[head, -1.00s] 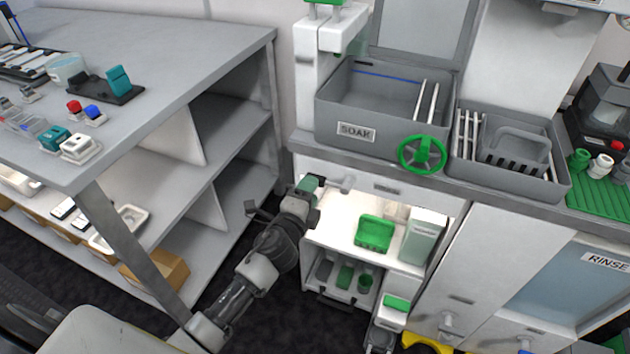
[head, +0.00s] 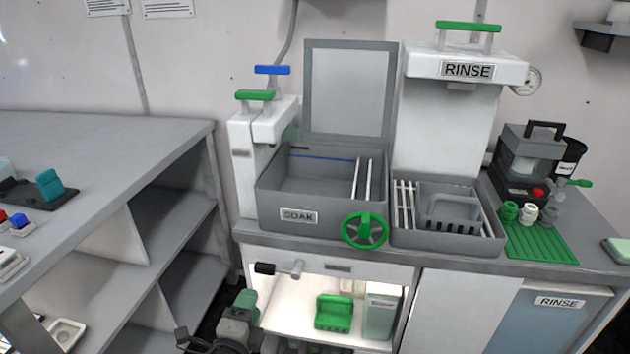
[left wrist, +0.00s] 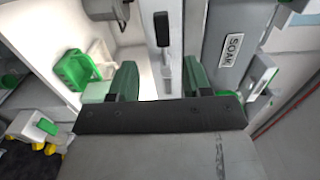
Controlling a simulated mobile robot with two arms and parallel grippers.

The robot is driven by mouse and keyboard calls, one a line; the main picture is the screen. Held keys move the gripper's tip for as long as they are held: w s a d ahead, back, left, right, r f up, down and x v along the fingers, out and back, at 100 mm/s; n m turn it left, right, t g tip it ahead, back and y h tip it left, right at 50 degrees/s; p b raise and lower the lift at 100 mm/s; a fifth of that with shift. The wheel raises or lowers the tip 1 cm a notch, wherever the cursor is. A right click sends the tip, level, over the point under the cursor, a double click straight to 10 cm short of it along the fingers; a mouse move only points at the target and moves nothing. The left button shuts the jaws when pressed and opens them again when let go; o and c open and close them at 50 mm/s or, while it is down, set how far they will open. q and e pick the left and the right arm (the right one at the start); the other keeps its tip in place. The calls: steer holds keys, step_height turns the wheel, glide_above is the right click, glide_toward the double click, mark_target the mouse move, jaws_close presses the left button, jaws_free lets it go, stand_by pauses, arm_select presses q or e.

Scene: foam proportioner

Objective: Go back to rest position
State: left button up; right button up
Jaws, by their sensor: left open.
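My left gripper (head: 246,302) is at the bottom of the head view, in front of the soak cabinet. In the left wrist view its two green fingers (left wrist: 160,80) stand apart with nothing between them. A grey lever with a black grip (head: 266,268) is on the cabinet front, above and to the right of the gripper. In the left wrist view the black grip (left wrist: 161,28) lies ahead of the fingers, apart from them. My right gripper is not in view.
The lit cabinet bay (head: 286,315) below holds a green basket (head: 333,312) and a pale container (head: 379,315). The grey SOAK basin (head: 275,222) with a green wheel (head: 365,230) is above. A grey shelf table (head: 110,135) stands at the left.

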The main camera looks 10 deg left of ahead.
arm_select(q)
steer(key=s+a+f+n+g+p, duration=0.1)
steer(key=s+f+n+g+p, duration=0.15)
steer(key=s+f, duration=0.45)
steer(key=s+f+n+g+p, duration=0.1)
steer(key=s+f+n+g, duration=0.25)
steer(key=f, duration=0.75)
steer(key=s+a+f+n+g+p, duration=0.1)
steer(key=s+f+n+g+p, duration=0.2)
steer(key=f, duration=0.6)
steer(key=s+f+n+g+p, duration=0.1)
steer(key=s+f+n+g, duration=0.1)
steer(key=s, duration=0.7)
steer(key=s+f+n+g+p, duration=0.1)
steer(key=s+f, duration=0.4)
steer(key=s, duration=0.5)
steer(key=s+f+n+g+p, duration=0.1)
steer(key=s+f+n+g, duration=0.2)
steer(key=s, duration=0.7)
steer(key=shift+s+a+f+n+g+y, duration=0.15)
steer(key=shift+a+f+n+g+y, duration=0.2)
steer(key=shift+n+g, duration=0.45)
steer(key=shift+c, duration=0.2)
